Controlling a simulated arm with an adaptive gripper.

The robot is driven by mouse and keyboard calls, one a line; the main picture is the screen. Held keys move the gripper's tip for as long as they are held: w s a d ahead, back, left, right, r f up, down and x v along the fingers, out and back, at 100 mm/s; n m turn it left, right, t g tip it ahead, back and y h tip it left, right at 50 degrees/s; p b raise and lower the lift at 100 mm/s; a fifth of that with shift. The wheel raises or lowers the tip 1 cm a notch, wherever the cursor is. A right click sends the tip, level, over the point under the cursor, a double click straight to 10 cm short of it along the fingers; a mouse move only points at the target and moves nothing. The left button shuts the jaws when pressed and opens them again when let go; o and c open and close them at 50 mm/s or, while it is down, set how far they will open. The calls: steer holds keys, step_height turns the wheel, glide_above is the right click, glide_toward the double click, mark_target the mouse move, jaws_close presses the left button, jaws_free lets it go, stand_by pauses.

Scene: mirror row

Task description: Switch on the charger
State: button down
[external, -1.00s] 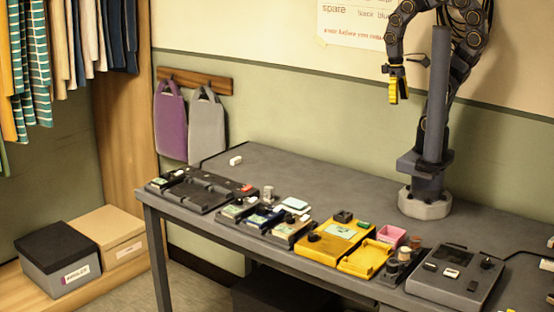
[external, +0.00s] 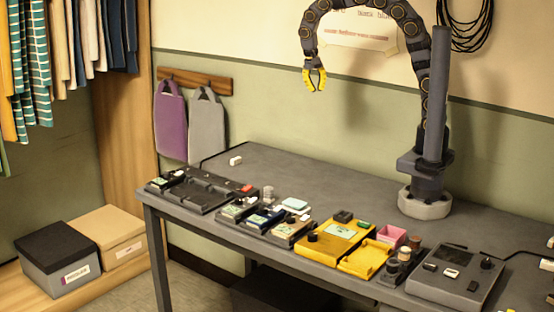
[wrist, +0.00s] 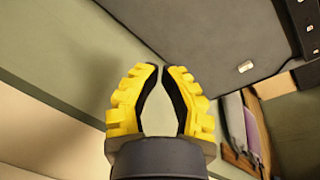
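No label in the external view tells me for certain which device is the charger. A dark flat tray-like unit (external: 200,190) with empty recesses lies at the table's left end, with a small red switch-like part (external: 246,188) at its right corner. A grey box (external: 455,277) with a dark screen, buttons and a black knob (external: 486,263) stands at the right end. My gripper (external: 315,88) hangs high above the table's back edge, far from both.
Between them stand several small devices, a yellow unit (external: 331,241), a yellow open tray (external: 365,259) and a pink box (external: 392,236). A small white block (external: 235,160) lies near the back left. The table's back middle (external: 310,180) is clear. Black cables (external: 466,25) hang on the wall.

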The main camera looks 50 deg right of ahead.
steer(key=w+a+f+m, duration=0.4)
steer(key=w+a+f, duration=0.2)
steer(key=w+a, duration=0.25)
steer(key=m, duration=0.3)
glide_above(252, 189)
steer(key=a, duration=0.3)
step_height(252, 189, down, 7)
steer(key=shift+d+f+t, duration=0.1)
steer(key=shift+d+t, duration=0.05)
steer(key=shift+t, duration=0.25)
steer(key=f, duration=0.4)
steer(key=d+f, duration=0.1)
steer(key=f, duration=0.4)
steer(key=d+f, duration=0.1)
steer(key=f, duration=0.4)
steer(key=shift+d+y, duration=0.1)
steer(key=shift+y, duration=0.2)
